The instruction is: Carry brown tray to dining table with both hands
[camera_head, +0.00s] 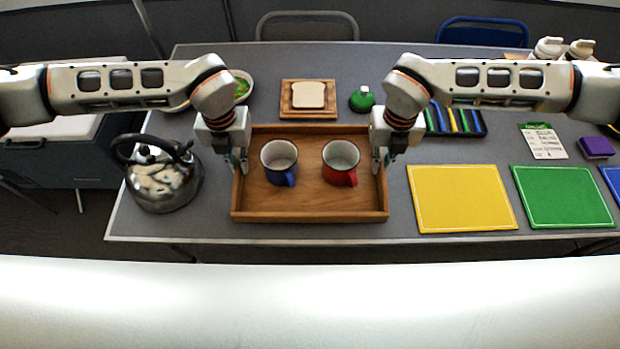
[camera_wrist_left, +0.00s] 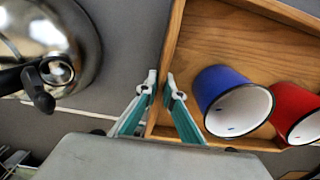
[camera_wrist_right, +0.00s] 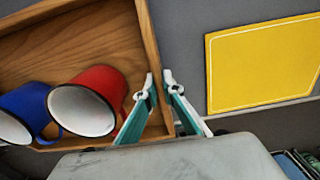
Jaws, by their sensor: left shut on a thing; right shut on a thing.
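The brown wooden tray (camera_head: 310,207) sits on the grey table (camera_head: 440,160) near its front edge, looking level. A blue mug (camera_head: 280,163) and a red mug (camera_head: 341,163) stand upright inside it. My left gripper (camera_head: 239,165) is shut on the tray's left wall, with one finger on each side, as the left wrist view (camera_wrist_left: 160,85) shows. My right gripper (camera_head: 382,160) is shut on the tray's right wall, also seen in the right wrist view (camera_wrist_right: 160,85). Whether the tray touches the table is hard to tell.
A metal kettle (camera_head: 165,178) stands close to the tray's left. A yellow mat (camera_head: 461,198) and green mat (camera_head: 563,196) lie at right. Behind the tray are bread on a board (camera_head: 308,97) and a green object (camera_head: 362,98). Chairs (camera_head: 306,22) stand at the far edge.

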